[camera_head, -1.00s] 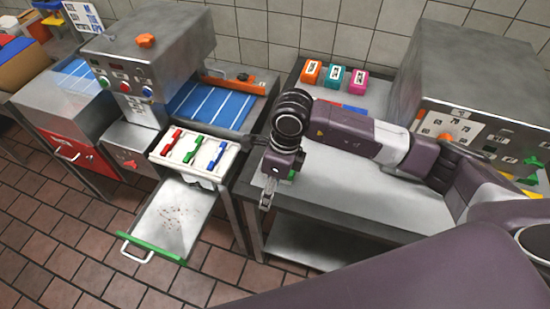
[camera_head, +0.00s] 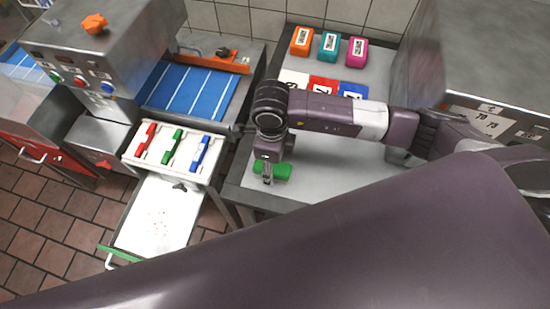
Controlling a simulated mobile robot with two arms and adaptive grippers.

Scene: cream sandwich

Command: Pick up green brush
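A green brush-like tool (camera_head: 173,146) lies in the white holder (camera_head: 212,173), between a red one (camera_head: 146,139) and a blue one (camera_head: 200,153). My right gripper (camera_head: 267,179) points down over the left front part of the metal table, to the right of that holder and apart from it. A green block-like object (camera_head: 283,171) is right behind its fingers and partly hidden by them. I cannot tell whether the fingers hold it or whether they are open. My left gripper is not in view.
Numbered white, red (camera_head: 323,84) and blue (camera_head: 353,91) pieces lie on the metal table (camera_head: 330,165). Orange, teal and pink blocks (camera_head: 358,49) stand behind them. A white drawer tray (camera_head: 158,215) is pulled out below the holder. A metal machine (camera_head: 470,60) stands at right.

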